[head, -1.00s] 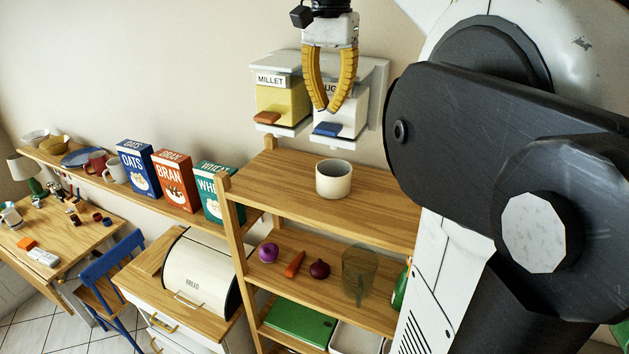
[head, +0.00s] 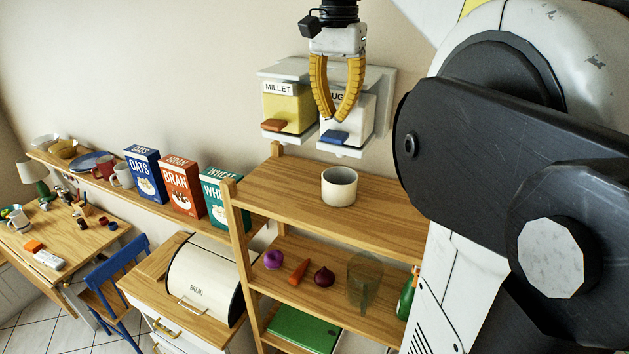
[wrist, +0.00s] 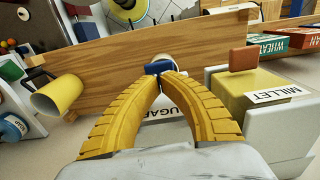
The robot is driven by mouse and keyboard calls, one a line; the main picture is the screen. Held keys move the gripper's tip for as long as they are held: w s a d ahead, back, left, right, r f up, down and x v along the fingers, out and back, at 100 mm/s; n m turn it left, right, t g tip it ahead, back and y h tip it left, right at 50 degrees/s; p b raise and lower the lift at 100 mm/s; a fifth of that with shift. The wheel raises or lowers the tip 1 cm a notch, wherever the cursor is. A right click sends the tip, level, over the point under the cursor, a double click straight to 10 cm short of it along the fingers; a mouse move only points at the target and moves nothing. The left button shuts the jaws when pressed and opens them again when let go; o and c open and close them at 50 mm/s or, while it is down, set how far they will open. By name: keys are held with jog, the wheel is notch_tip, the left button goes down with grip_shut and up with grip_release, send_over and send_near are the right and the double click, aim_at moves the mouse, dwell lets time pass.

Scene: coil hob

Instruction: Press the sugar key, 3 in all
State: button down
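The sugar dispenser (head: 360,109) hangs on the wall, its label partly hidden by my fingers. Its blue key (head: 334,138) sticks out at the bottom front. In the wrist view the blue key (wrist: 153,68) shows just beyond my fingertips. My gripper (head: 333,119) has yellow fingers with tips together, holding nothing. The tips are in front of the dispenser, a little above the key in the head view. Whether they touch it I cannot tell. A cream cup (head: 339,187) stands on the shelf top below.
The millet dispenser (head: 288,108) with its brown key (head: 274,125) hangs close on the left. The wooden shelf (head: 285,185) stands below, its top otherwise clear. Cereal boxes (head: 182,186) stand on a ledge to the left.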

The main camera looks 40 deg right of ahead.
aim_at(335, 134)
dwell(0.4)
jog(key=shift+f+b, duration=1.4)
jog(key=shift+f, duration=0.95)
jog(key=shift+r, duration=0.1)
jog(key=shift+r+p, duration=2)
jog(key=shift+r, duration=0.3)
jog(key=shift+f, duration=0.2)
